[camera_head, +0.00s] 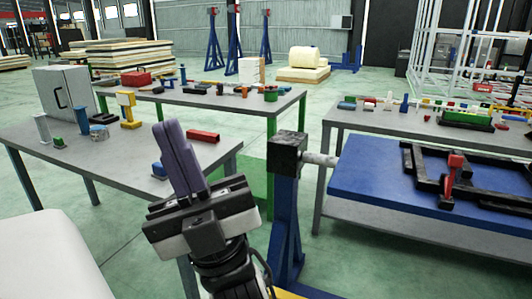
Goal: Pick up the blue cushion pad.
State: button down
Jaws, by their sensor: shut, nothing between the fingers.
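My gripper (168,128) is in the front middle, its purple fingers upright and shut with nothing between them. A small blue block (158,170) lies on the near left grey table (55,170), partly hidden behind the fingers. It may be the blue cushion pad, but its shape is too covered to be sure. The fingers overlap its right side in the picture; I cannot tell how far apart they are in depth.
A red block (203,136), a yellow stand (127,110) and a grey cabinet (65,92) stand on the near left table. A black post head (287,154) on a blue stand rises right of my gripper. A blue panel (375,181) with black frame parts lies at the right.

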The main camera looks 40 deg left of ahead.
aim_at(158, 173)
jog(key=u, duration=1.95)
